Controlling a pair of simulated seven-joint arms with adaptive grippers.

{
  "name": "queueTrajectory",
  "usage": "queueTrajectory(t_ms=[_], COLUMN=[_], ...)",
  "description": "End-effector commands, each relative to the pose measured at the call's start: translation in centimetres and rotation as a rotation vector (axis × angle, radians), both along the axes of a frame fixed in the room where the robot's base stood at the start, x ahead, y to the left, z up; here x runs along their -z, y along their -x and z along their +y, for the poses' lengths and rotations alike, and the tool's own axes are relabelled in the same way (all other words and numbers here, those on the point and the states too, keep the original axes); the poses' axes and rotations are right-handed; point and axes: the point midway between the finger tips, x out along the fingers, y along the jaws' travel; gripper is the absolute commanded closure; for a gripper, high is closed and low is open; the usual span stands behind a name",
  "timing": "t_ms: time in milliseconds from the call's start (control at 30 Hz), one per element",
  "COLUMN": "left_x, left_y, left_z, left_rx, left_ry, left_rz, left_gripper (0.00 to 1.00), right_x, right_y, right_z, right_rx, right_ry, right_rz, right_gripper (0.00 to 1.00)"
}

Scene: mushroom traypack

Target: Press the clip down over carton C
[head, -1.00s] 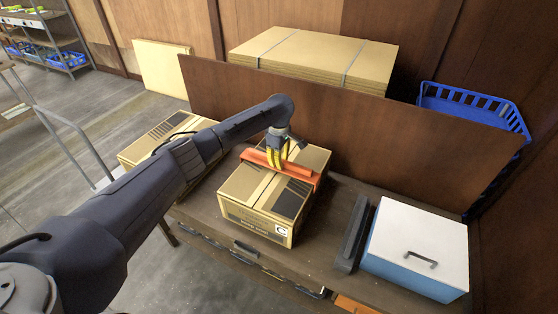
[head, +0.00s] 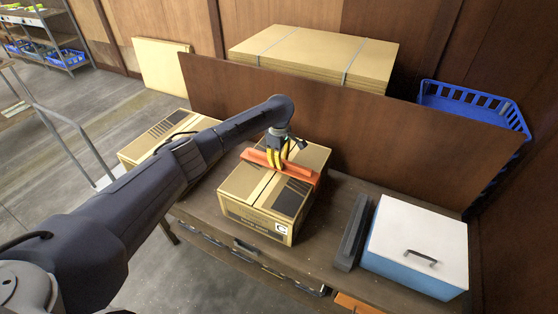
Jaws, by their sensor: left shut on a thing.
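Carton C (head: 243,187) is a brown cardboard box with a white C label on its front right corner, standing on the dark workbench. An orange clip (head: 301,173) lies across the carton's top, from the back left edge to the right edge. My left gripper (head: 277,160), with yellow fingers, comes down from above and is shut on the clip near its middle. The arm's end hides part of the clip and the carton's back. I cannot tell whether the clip is fully seated. My right gripper is not in view.
Another carton (head: 140,150) stands to the left, partly behind my left arm. A dark bar (head: 353,232) and a white-lidded blue box (head: 420,236) lie to the right of carton C. A brown panel (head: 360,125) stands behind the bench. A blue crate (head: 475,103) is at the back right.

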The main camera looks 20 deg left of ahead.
Motion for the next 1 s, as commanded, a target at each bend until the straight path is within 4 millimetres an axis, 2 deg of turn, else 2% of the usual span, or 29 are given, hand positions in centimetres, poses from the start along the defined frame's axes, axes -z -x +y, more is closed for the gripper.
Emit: queueTrajectory(t_ms=[867, 900, 1000], left_x=[1.1, 1.1, 1.1], left_y=[0.0, 0.0, 0.0], left_z=[0.0, 0.0, 0.0], left_rx=[0.000, 0.000, 0.000], left_ry=[0.000, 0.000, 0.000], left_rz=[0.000, 0.000, 0.000], left_gripper=[1.00, 0.79, 0.68], right_x=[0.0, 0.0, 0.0], right_y=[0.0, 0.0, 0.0], right_z=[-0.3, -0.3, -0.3], right_rx=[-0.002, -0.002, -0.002], right_ry=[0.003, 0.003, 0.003], right_rz=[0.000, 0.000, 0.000], right_gripper=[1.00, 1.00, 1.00])
